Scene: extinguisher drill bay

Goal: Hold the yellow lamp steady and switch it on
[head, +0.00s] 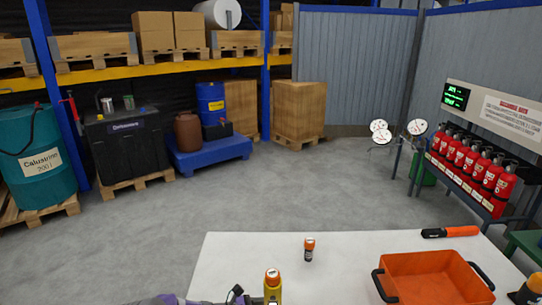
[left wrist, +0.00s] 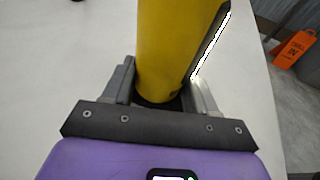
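The yellow lamp (head: 272,292), with an orange top, stands upright at the table's front edge in the head view. In the left wrist view the yellow lamp (left wrist: 172,45) rises between the fingers of my left gripper (left wrist: 162,92), which is shut on its body. A dark band and a bright white strip run along its right side there; I cannot tell whether the strip is lit. Its switch is not clearly visible. In the head view only a little of my left gripper shows beside the lamp at the bottom edge. My right gripper is not in view.
The white table (head: 225,260) also holds a small orange-and-black lamp (head: 309,250), an orange tray (head: 430,284) with black handles, and an orange-and-black torch (head: 452,231). A yellow-and-dark object (head: 530,288) is cut off at the right edge. The tabletop's left part is clear.

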